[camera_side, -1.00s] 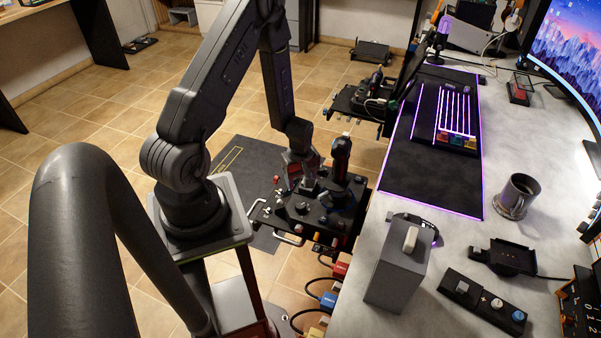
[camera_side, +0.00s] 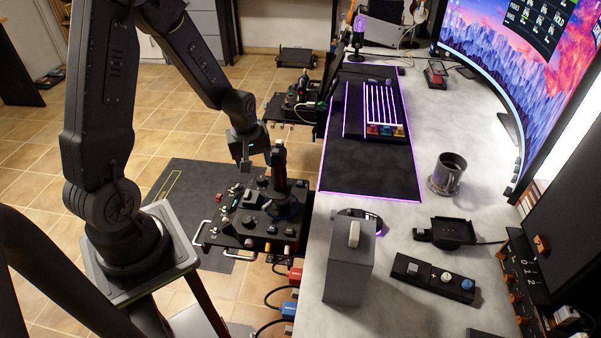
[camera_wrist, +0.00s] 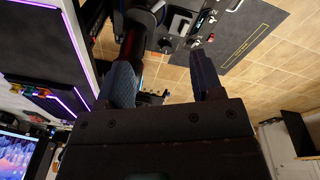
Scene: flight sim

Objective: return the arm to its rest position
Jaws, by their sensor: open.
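My gripper (camera_side: 243,166) is in the side view, pointing down above the far left part of a black control panel (camera_side: 232,239) with knobs and switches. Its two fingers also show in the wrist view (camera_wrist: 163,80), spread apart with nothing between them. A dark joystick (camera_side: 279,165) stands upright on the panel just right of my gripper, apart from it in the side view. In the wrist view a dark upright shape, probably the joystick (camera_wrist: 140,35), shows beyond the left finger.
A grey desk (camera_side: 400,225) lies right of the panel, with a lit keyboard (camera_side: 376,110), a mug (camera_side: 448,174), a grey box (camera_side: 350,268) and a button strip (camera_side: 433,277). A curved monitor (camera_side: 540,70) stands at the right. Tiled floor (camera_side: 150,117) is open behind my arm.

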